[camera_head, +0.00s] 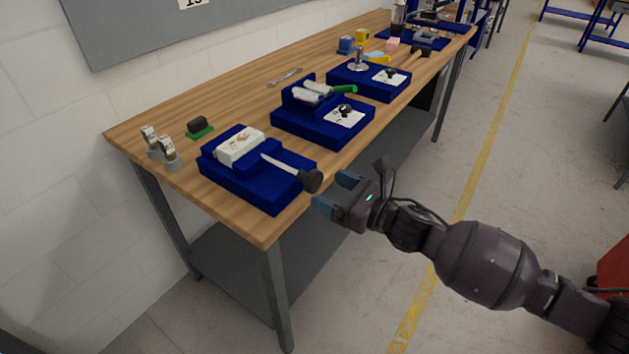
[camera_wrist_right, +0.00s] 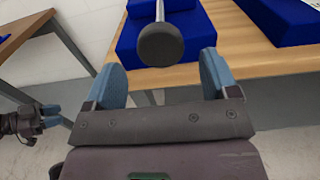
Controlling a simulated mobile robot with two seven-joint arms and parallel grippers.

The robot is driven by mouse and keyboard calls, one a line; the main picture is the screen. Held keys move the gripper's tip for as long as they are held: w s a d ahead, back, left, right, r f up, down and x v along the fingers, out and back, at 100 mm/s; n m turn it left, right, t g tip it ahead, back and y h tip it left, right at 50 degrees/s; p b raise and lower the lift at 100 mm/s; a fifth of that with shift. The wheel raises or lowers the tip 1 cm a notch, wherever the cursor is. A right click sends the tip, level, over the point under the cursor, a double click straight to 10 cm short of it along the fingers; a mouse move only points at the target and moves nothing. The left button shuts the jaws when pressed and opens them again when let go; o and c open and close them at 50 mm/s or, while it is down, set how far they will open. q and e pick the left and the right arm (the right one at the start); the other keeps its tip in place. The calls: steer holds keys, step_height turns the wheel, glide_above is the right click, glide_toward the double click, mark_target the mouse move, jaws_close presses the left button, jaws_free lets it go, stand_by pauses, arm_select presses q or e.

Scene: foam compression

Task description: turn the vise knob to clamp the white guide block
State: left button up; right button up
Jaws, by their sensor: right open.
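The white guide block (camera_head: 240,147) sits on a blue vise fixture (camera_head: 250,190) at the table's near end. A metal shaft runs from the fixture to a dark round vise knob (camera_head: 312,181) at the front edge. The knob also shows in the right wrist view (camera_wrist_right: 160,45), ahead of the fingers. My right gripper (camera_head: 331,192) is open and empty, just in front of the knob. In the right wrist view its blue fingers (camera_wrist_right: 161,78) are apart, with the knob centred beyond them. My left gripper (camera_wrist_right: 50,115) shows small at the left of the right wrist view; its opening is unclear.
The wooden table (camera_head: 222,95) holds another blue fixture (camera_head: 300,125) to the right, with a green-handled tool. A green-based block (camera_head: 199,128) and metal pieces (camera_head: 160,148) lie to the left. A wrench (camera_head: 285,77) lies behind. Floor in front is free.

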mark_target(317, 183)
steer(key=x, duration=0.3)
steer(key=shift+w+a, duration=0.2)
steer(key=shift+a, duration=0.15)
arm_select(q)
steer(key=shift+w+d+r, duration=0.1)
steer(key=shift+w+r, duration=0.1)
steer(key=shift+w, duration=0.25)
arm_select(e)
steer(key=shift+w+a, duration=0.35)
steer(key=shift+a, duration=0.1)
steer(key=c, duration=0.9)
arm_select(q)
steer(key=shift+s+f, duration=0.2)
steer(key=shift+s, duration=0.3)
steer(key=shift+w+r, duration=0.1)
arm_select(e)
steer(key=shift+m, duration=0.3)
